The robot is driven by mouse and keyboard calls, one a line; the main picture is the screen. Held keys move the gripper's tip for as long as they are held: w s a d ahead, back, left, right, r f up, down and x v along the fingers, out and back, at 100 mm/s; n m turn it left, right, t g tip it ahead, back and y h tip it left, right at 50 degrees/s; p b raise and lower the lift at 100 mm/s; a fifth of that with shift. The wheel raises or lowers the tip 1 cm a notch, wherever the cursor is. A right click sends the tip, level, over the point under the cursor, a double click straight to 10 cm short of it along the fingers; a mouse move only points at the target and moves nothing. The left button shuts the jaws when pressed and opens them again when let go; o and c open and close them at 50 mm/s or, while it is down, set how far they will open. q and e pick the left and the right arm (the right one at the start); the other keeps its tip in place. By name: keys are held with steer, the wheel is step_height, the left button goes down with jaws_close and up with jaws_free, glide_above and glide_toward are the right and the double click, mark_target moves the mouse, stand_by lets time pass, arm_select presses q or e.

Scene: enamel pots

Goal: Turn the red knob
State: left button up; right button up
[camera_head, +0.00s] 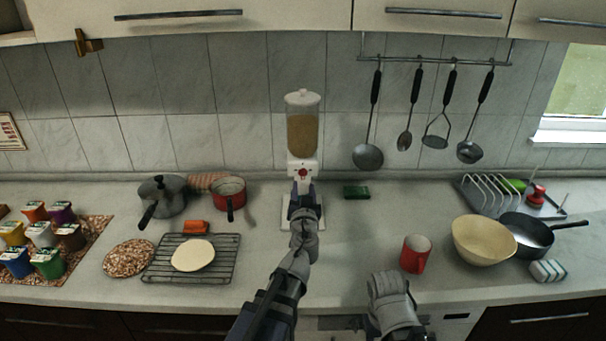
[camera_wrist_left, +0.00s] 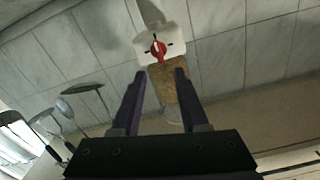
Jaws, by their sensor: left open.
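The red knob (camera_head: 303,173) is on the white front of a dispenser (camera_head: 303,135) with a clear, grain-filled container, standing against the tiled wall. In the left wrist view the knob (camera_wrist_left: 158,50) shows on its white plate, with the picture turned upside down. My left gripper (camera_head: 303,188) is open in front of the dispenser, just below the knob in the head view. In the wrist view its two dark fingers (camera_wrist_left: 160,77) are spread apart, with the knob beyond the tips and nothing between them. My right arm shows at the bottom, but its fingers do not.
A red mug (camera_head: 415,254) stands right of my left arm. A green sponge (camera_head: 356,192) lies right of the dispenser. A red pot (camera_head: 229,197) and a cooling rack (camera_head: 160,262) are left. A cream bowl (camera_head: 478,243) is right. Utensils hang above.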

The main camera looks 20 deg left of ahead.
mark_target(303, 172)
arm_select(q)
steer(key=shift+n, duration=1.2)
steer(key=x, duration=0.8)
steer(key=shift+s, duration=0.1)
steer(key=shift+c, duration=0.4)
jaws_close()
